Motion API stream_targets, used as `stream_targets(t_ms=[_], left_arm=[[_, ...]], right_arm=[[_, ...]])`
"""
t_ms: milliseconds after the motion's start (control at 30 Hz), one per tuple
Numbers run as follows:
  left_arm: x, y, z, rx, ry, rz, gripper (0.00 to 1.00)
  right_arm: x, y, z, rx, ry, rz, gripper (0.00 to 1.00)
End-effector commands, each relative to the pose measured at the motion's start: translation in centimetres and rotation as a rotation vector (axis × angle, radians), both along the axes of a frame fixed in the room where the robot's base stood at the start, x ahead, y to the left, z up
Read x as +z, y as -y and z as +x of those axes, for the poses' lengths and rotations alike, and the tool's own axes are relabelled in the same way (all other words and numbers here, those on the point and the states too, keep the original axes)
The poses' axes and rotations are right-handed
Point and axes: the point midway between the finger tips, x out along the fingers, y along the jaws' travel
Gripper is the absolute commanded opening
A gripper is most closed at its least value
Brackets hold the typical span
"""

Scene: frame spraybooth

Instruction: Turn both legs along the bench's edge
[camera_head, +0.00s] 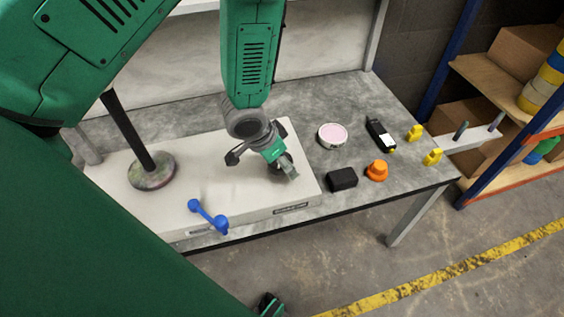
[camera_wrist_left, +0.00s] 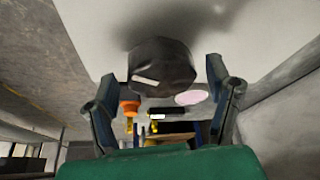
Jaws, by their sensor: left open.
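No pair of legs can be told for certain. My left gripper (camera_head: 265,163) is open, low over the right part of a white slab (camera_head: 120,208) on the bench (camera_head: 330,100). In the left wrist view its fingers (camera_wrist_left: 165,105) stand apart on either side of a dark rounded thing (camera_wrist_left: 160,68) with a pale label. The fingers show clear of it; in the head view my gripper mostly hides that spot. A blue bar with rounded ends (camera_head: 208,216) lies by the slab's front edge. A part that looks like my right gripper (camera_head: 270,306) shows at the bottom edge; its jaws cannot be read.
A dark post on a round base (camera_head: 152,170) stands on the slab's left. Right of the slab are a pink-topped tin (camera_head: 332,135), a black block (camera_head: 342,179), an orange knob (camera_head: 377,171), a black handheld device (camera_head: 380,134) and two yellow pieces (camera_head: 432,157). Shelving (camera_head: 480,80) stands beyond.

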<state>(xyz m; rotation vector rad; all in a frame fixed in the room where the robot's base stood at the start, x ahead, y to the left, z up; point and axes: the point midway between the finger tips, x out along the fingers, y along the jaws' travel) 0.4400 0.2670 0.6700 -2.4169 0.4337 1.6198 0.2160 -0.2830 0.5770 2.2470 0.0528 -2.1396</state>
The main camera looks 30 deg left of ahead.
Motion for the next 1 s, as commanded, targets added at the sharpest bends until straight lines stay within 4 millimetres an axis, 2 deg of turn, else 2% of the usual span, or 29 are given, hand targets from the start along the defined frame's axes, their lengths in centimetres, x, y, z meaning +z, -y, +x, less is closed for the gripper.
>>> stream_targets(t_ms=[300, 333, 467, 767, 1000], left_arm=[[-0.3, 0.1, 0.2, 0.000, 0.001, 0.001, 0.73], [-0.2, 0.1, 0.2, -0.001, 0.001, 0.001, 0.70], [-0.2, 0.2, 0.2, 0.000, 0.001, 0.002, 0.24], [-0.2, 0.2, 0.2, -0.016, 0.002, -0.001, 0.23], [0.1, 0.1, 0.2, -0.111, 0.001, -0.003, 0.23]], right_arm=[[-0.1, 0.0, 0.0, 0.000, 0.001, 0.000, 0.40], [-0.1, 0.0, 0.0, 0.000, 0.001, 0.000, 0.40], [-0.1, 0.0, 0.0, 0.000, 0.001, 0.000, 0.40], [0.3, 0.0, 0.0, 0.000, 0.001, 0.000, 0.40], [2.0, 0.0, 0.0, 0.000, 0.001, 0.000, 0.40]])
